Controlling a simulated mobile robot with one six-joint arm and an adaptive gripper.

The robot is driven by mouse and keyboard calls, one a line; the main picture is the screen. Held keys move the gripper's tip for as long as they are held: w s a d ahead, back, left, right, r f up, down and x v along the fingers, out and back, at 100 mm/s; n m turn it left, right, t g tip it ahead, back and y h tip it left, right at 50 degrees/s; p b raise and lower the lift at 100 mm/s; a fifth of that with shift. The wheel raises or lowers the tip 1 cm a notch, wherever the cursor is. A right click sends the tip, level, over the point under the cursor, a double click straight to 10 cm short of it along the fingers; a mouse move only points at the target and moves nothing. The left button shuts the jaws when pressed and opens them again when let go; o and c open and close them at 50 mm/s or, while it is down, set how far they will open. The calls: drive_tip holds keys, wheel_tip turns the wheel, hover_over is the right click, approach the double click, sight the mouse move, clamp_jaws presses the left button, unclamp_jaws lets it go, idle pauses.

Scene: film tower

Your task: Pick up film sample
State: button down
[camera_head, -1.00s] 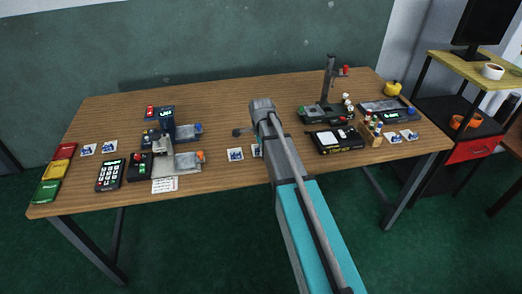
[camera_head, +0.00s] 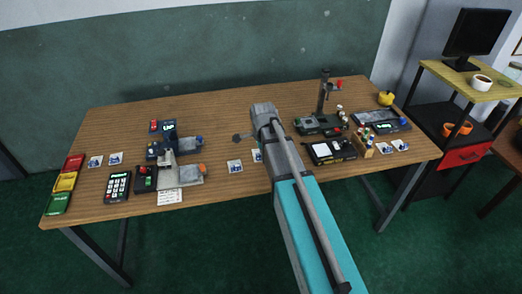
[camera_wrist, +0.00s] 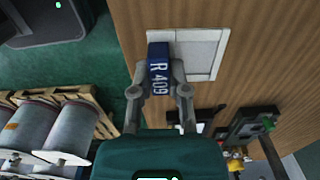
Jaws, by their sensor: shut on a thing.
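My gripper (camera_wrist: 160,88) is shut on the blue block marked "R 409" (camera_wrist: 158,68) in the wrist view. A pale square card (camera_wrist: 204,50) shows just beyond and beside the block, over the wooden table; they look like one film sample, but I cannot tell whether it touches the table. More samples lie at the left (camera_head: 115,159) and right (camera_head: 400,145).
The wooden table (camera_head: 225,112) has bare room at the back. A device with an "UP" display (camera_head: 167,134) stands left. A stand (camera_head: 324,95), a black box (camera_head: 330,150) and small bottles (camera_head: 364,142) are at right. Large rolls (camera_wrist: 75,125) sit on pallets on the floor.

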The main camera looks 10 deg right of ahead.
drive_tip(key=s+r+p, duration=0.3)
drive_tip(key=s+r, duration=0.1)
drive_tip(key=s, duration=0.5)
drive_tip(key=shift+s, duration=0.1)
idle(0.7)
